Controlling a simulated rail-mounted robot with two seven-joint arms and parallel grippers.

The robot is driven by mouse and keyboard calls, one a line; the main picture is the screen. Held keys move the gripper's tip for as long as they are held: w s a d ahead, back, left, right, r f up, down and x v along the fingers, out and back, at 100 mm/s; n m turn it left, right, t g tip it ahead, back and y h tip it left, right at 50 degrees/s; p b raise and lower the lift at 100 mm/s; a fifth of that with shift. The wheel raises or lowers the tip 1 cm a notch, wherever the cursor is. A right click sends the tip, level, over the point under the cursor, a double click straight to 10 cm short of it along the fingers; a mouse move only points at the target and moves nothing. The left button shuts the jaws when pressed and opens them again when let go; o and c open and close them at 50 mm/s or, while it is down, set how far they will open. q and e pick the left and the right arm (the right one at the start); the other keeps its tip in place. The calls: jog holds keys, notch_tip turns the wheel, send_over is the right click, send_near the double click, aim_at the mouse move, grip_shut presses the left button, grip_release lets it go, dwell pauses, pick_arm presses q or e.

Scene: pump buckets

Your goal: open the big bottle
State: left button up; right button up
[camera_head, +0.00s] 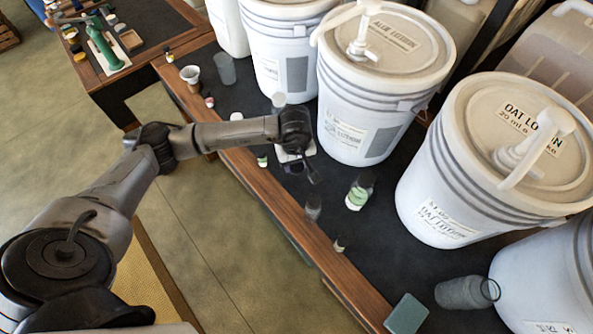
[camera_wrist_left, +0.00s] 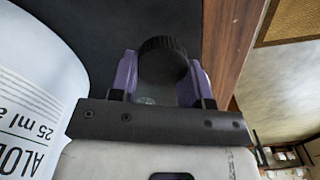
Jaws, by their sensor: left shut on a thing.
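My left gripper (camera_head: 308,172) reaches over the dark table top near its wooden front edge, in front of the aloe bucket. In the left wrist view, its two purple fingers (camera_wrist_left: 158,80) are shut on a round, ridged black cap (camera_wrist_left: 164,60). A see-through body shows in part below the cap; the rest is hidden. In the head view the held thing is too small and dark to make out. A bottle with a green and white label (camera_head: 356,197) stands to the right of the gripper. I cannot tell which is the big bottle. My right gripper is not in view.
The white aloe bucket (camera_head: 345,120) and oat lotion bucket (camera_head: 440,190), with pumps on their lids, stand behind. A clear jar (camera_head: 313,207) and a small vial (camera_head: 340,244) are near the front edge. A grey glass (camera_head: 467,292) and green block (camera_head: 406,314) are at right.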

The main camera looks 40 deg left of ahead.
aim_at(296, 170)
pick_arm(q)
jog(key=shift+f, duration=2.25)
jog(key=shift+b, duration=0.3)
jog(key=shift+f+b, duration=0.5)
jog(key=shift+f, duration=0.05)
jog(key=o, duration=1)
